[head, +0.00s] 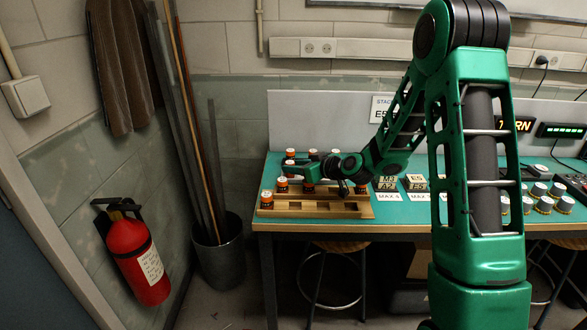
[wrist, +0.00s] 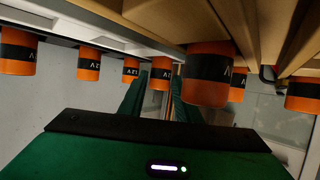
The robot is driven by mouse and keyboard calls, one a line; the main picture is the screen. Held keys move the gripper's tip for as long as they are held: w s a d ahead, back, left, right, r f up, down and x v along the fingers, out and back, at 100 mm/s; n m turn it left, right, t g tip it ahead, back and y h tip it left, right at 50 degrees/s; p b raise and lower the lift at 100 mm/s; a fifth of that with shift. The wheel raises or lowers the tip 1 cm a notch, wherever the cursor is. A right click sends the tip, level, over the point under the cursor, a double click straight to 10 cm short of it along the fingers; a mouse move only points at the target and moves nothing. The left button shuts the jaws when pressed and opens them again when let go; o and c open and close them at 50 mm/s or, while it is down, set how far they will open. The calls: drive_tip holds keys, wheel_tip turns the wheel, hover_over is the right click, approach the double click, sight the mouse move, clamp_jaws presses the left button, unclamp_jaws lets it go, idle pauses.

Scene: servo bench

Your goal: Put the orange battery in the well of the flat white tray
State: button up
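Several orange batteries with black bands stand at the left end of the bench, one on the left of the wooden rack (head: 315,208) and others behind it, such as the orange battery (head: 290,152). My gripper (head: 293,167) reaches left, low over the rack's back edge among them. In the wrist view, which looks upside down, its green fingers (wrist: 160,100) are apart. An orange battery (wrist: 160,75) shows between the fingertips; I cannot tell whether it is between them or beyond.
A large orange battery (wrist: 207,75) is close to the right finger in the wrist view. White label cards (head: 388,196) and several silver-topped cylinders (head: 544,204) are farther right on the green bench top (head: 345,221). A fire extinguisher (head: 136,255) is at left.

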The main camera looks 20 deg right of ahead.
drive_tip(key=shift+o, duration=0.9)
drive_tip(key=shift+s+r, duration=0.1)
drive_tip(key=v, duration=1.1)
drive_tip(key=shift+s+d+r, duration=0.15)
drive_tip(key=shift+s+d, duration=0.1)
drive_tip(key=shift+s, duration=0.05)
drive_tip(key=s+g, duration=0.1)
drive_tip(key=s, duration=0.1)
drive_tip(key=s+f+g, duration=0.1)
drive_tip(key=s, duration=0.1)
drive_tip(key=s+g+h, duration=0.1)
drive_tip(key=s, duration=0.1)
drive_tip(key=shift+s+d+f, duration=0.25)
drive_tip(key=shift+d+f, duration=0.05)
drive_tip(key=shift+d, duration=0.1)
drive_tip(key=s+d+r+m+g+h, duration=0.1)
drive_tip(key=s+d+m+g, duration=0.2)
drive_tip(key=s, duration=0.8)
drive_tip(key=s+d+r+m+g+h, duration=0.1)
drive_tip(key=s+m, duration=0.4)
drive_tip(key=s, duration=0.6)
drive_tip(key=s+d+r+m+g+h, duration=0.1)
drive_tip(key=s+d+g, duration=0.4)
drive_tip(key=s, duration=0.6)
drive_tip(key=d+m+h, duration=0.1)
drive_tip(key=m, duration=0.1)
drive_tip(key=shift+r+m+h, duration=0.15)
drive_tip(key=shift+m+h, duration=0.25)
drive_tip(key=shift+d, duration=0.1)
